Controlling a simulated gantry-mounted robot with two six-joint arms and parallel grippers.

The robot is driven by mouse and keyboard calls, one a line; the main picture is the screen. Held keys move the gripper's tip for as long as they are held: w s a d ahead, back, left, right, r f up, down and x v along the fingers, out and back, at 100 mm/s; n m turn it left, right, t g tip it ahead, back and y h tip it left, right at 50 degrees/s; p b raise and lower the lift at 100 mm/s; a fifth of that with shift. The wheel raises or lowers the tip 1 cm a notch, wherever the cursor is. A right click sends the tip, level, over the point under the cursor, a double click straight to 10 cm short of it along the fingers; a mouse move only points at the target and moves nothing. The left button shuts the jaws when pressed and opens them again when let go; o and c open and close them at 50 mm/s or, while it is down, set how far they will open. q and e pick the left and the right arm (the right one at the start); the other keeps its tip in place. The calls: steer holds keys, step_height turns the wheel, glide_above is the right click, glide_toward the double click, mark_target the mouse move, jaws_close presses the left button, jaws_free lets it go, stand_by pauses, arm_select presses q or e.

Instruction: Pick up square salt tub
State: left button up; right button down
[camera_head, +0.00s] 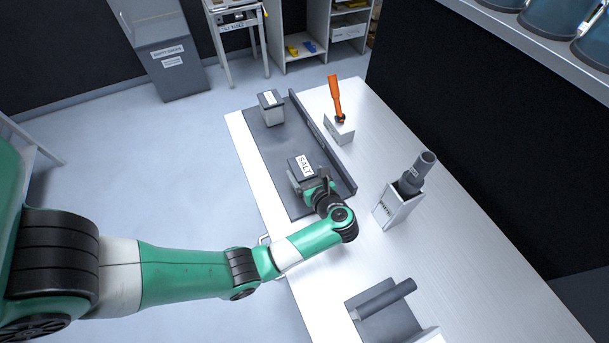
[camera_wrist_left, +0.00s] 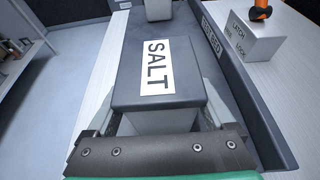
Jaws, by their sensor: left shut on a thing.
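The square salt tub (camera_head: 301,161) has a dark grey lid with a white SALT label and a pale body. It stands on a dark grey tray (camera_head: 289,144) on the white table. In the left wrist view the tub (camera_wrist_left: 150,95) fills the middle, label facing up. My left gripper (camera_head: 310,182) is shut on the tub, with one finger on each side of it; both fingers flank it in the left wrist view (camera_wrist_left: 158,112). The tub's underside is hidden, so I cannot tell whether it touches the tray. My right gripper is not in view.
A second grey-lidded tub (camera_head: 271,108) stands at the tray's far end. A raised dark wall (camera_head: 322,144) runs along the tray's right side. Beyond it are a latch block (camera_head: 338,130) with an orange handle and a white holder (camera_head: 396,207) with a grey cylinder.

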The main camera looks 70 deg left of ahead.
arm_select(q)
steer(key=c, duration=0.3)
steer(key=shift+r, duration=0.1)
steer(key=shift+r, duration=0.1)
steer(key=shift+r, duration=0.3)
steer(key=r, duration=0.1)
steer(key=r+p, duration=0.1)
steer(key=r, duration=0.1)
steer(key=d+r+p, duration=0.1)
steer(key=shift+s+r, duration=0.15)
steer(key=shift+s, duration=0.15)
steer(key=d+r, duration=0.1)
steer(key=s+d+r+p, duration=0.1)
steer(key=r, duration=0.1)
steer(key=s+d+r+p, duration=0.1)
steer(key=shift+s+r, duration=0.2)
steer(key=shift+s, duration=0.05)
steer(key=s+d+r+p, duration=0.1)
steer(key=s+d+p, duration=0.1)
steer(key=s+d+r+p, duration=0.1)
steer(key=s+d+p, duration=0.1)
steer(key=s+d+r+p, duration=0.1)
steer(key=d+p, duration=0.1)
steer(key=d, duration=0.1)
steer(key=shift+s+r+p, duration=0.2)
steer(key=shift+s+p, duration=0.2)
